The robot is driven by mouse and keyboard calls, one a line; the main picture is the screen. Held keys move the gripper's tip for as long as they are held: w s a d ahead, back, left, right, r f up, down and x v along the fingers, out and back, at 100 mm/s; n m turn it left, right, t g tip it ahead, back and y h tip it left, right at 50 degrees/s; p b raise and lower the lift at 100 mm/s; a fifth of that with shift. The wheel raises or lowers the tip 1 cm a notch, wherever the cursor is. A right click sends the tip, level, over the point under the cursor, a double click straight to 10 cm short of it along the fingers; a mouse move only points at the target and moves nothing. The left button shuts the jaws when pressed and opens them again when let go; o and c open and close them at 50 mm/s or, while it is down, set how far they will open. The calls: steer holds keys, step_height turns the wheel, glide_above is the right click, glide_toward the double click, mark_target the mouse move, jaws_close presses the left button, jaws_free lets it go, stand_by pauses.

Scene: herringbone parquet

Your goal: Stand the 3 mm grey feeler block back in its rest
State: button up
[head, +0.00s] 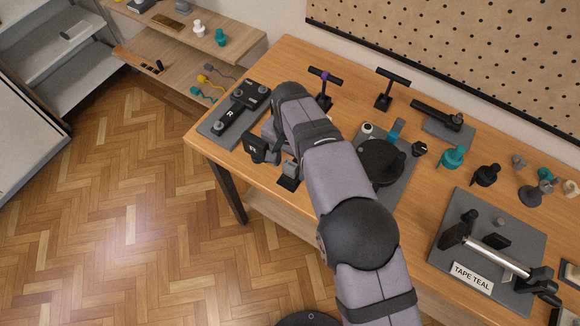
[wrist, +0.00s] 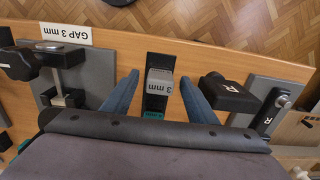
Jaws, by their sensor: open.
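The grey feeler block (wrist: 159,82), marked "3 mm", shows between my fingers in the wrist view. It is at a black rest (wrist: 161,61) near the table's front edge; I cannot tell whether it is seated in it. In the head view the block (head: 291,170) shows beside my arm, above the dark rest (head: 288,184). My gripper (wrist: 160,77) is open, with one blue finger on each side of the block and a visible gap to each. In the head view my arm hides most of the gripper.
A black part marked "R" (wrist: 229,93) stands close by my right finger in the wrist view. Left of the fingers is a grey plate with a clamp-like fixture (wrist: 62,78) and a "GAP 3 mm" label (wrist: 64,34). A "TAPE TEAL" plate (head: 447,237) lies at the right.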

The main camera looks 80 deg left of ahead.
steer(key=shift+r+b, duration=1)
steer(key=shift+r, duration=1.85)
steer(key=w+d+r+m, duration=0.1)
steer(key=w+d, duration=0.4)
steer(key=w, duration=0.6)
steer(key=w+d+r+m, duration=0.15)
steer(key=w+d, duration=0.25)
steer(key=w, duration=0.6)
steer(key=w+d+m, duration=0.2)
steer(key=w+d, duration=0.9)
steer(key=d, duration=0.3)
steer(key=w+d+m, duration=0.2)
steer(key=d, duration=1.9)
steer(key=s+d+f+m, duration=0.2)
steer(key=s+d, duration=0.7)
steer(key=d, duration=0.4)
steer(key=shift+f, duration=0.3)
